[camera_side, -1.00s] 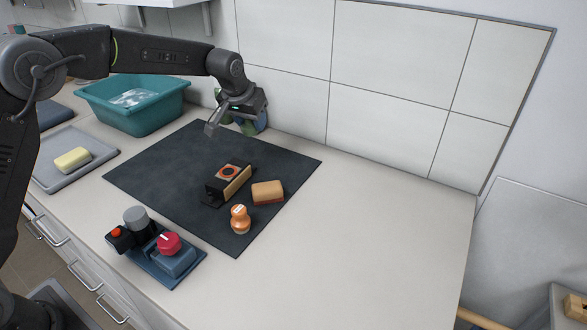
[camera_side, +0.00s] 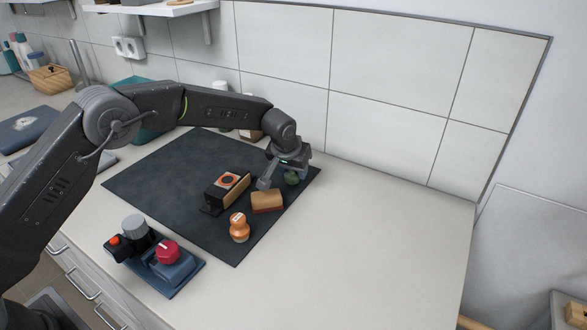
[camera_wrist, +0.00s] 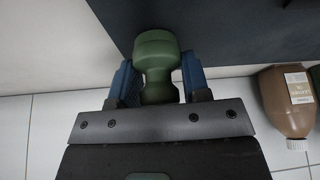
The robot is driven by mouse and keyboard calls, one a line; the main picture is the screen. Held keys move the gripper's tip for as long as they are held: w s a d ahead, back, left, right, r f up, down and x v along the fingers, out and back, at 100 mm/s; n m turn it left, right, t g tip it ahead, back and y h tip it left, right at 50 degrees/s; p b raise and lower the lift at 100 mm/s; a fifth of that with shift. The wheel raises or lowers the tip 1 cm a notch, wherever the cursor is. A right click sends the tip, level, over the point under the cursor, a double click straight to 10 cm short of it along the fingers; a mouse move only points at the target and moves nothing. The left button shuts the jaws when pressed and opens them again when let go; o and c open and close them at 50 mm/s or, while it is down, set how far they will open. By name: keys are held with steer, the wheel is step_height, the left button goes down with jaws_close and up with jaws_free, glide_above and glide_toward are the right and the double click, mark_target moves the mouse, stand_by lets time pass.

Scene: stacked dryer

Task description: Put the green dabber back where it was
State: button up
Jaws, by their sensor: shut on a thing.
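The green dabber (camera_side: 291,178) is near the back right corner of the dark mat (camera_side: 150,175) in the side view. It also shows in the wrist view (camera_wrist: 157,45), with a rounded head and a narrower waist. My gripper (camera_side: 279,178) is shut on it, with the blue fingers (camera_wrist: 158,80) on either side of its lower part. I cannot tell whether the dabber touches the mat or hangs just above it. An orange dabber (camera_side: 240,228) stands upright at the mat's front right.
A brown block (camera_side: 267,203) lies just in front of my gripper, beside a black holder with an orange disc (camera_side: 227,188). A brown bottle (camera_wrist: 285,105) stands near the wall. A blue tray with knobs (camera_side: 170,268) is at the front. The counter right of the mat is clear.

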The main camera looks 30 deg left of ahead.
steer(key=shift+f, duration=0.2)
steer(key=o, duration=0.8)
steer(key=shift+o, duration=0.2)
